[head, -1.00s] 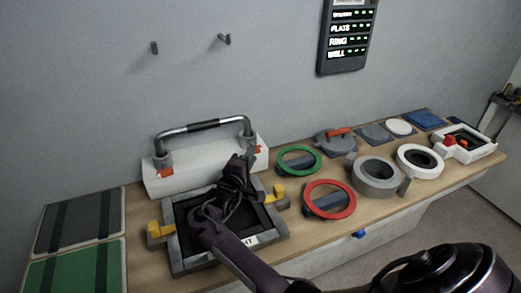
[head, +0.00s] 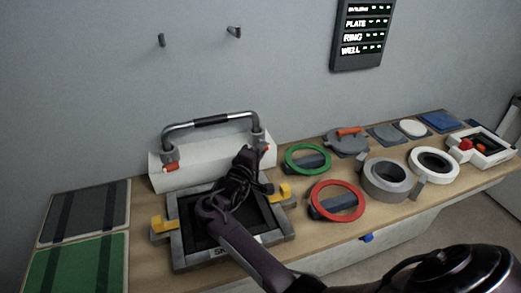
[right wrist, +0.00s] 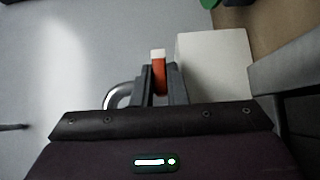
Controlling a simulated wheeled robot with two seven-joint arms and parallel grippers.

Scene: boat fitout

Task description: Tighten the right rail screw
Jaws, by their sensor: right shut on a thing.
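The grab rail (head: 210,122) is a grey curved bar with a dark grip, standing on a white block (head: 200,166) at the back of the bench. The left rail screw (head: 171,167), with a red part, is at its left foot. My right gripper (head: 263,152) is at the rail's right foot and covers much of it. In the right wrist view its fingers (right wrist: 159,88) are shut on the right rail screw (right wrist: 159,72), which is red-orange with a pale end. The rail's curved end (right wrist: 116,97) shows beside the fingers. My left gripper is out of view.
A grey frame (head: 184,262) with yellow latches lies under my right arm. To the right are a green ring (head: 325,168), a red ring (head: 359,203), a grey ring (head: 385,181) and a white ring (head: 452,166). Dark and green panels lie at the left. A status board (head: 363,30) hangs on the wall.

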